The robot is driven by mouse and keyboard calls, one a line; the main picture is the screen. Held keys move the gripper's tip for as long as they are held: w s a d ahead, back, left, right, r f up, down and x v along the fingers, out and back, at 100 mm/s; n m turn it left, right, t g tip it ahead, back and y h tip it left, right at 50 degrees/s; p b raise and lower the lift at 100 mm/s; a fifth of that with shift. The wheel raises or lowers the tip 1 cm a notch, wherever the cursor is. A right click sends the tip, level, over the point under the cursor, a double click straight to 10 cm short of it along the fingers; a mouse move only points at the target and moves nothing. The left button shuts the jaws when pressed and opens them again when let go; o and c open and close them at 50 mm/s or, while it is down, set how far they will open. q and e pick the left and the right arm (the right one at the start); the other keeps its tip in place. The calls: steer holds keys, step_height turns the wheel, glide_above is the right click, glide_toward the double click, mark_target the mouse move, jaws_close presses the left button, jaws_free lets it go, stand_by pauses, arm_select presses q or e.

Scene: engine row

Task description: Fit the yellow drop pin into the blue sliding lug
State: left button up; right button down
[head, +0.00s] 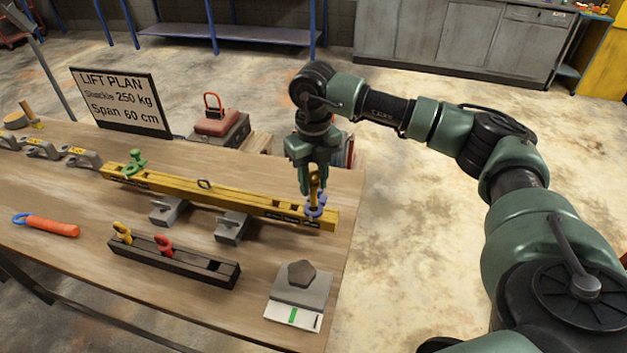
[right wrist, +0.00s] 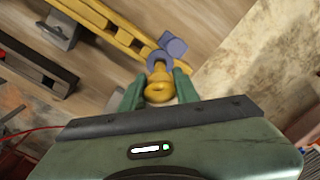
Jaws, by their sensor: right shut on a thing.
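My right gripper (head: 313,183) is shut on the yellow drop pin (head: 314,180) and holds it upright over the right end of the yellow beam (head: 240,199). The blue sliding lug (head: 314,205) sits on that end of the beam, right below the pin. In the right wrist view the yellow pin (right wrist: 157,88) shows between the fingertips, against the blue lug (right wrist: 160,62). The pin's lower end meets or overlaps the lug; I cannot tell how deep it sits. A green lug (head: 134,163) is near the beam's left end. My left gripper is not in view.
A dark rack (head: 175,262) with a yellow and a red pin stands in front of the beam. A scale (head: 299,296) with a dark stone is at the front right. The lift plan sign (head: 122,103) stands behind. An orange-handled tool (head: 50,226) lies at left.

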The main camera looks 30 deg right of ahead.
mark_target(314, 203)
steer(key=shift+f+b, duration=2.3)
steer(key=shift+f, duration=0.85)
steer(key=c, duration=1)
jaws_free()
steer(key=shift+o, duration=0.2)
step_height(314, 203, up, 8)
steer(key=shift+b, duration=0.7)
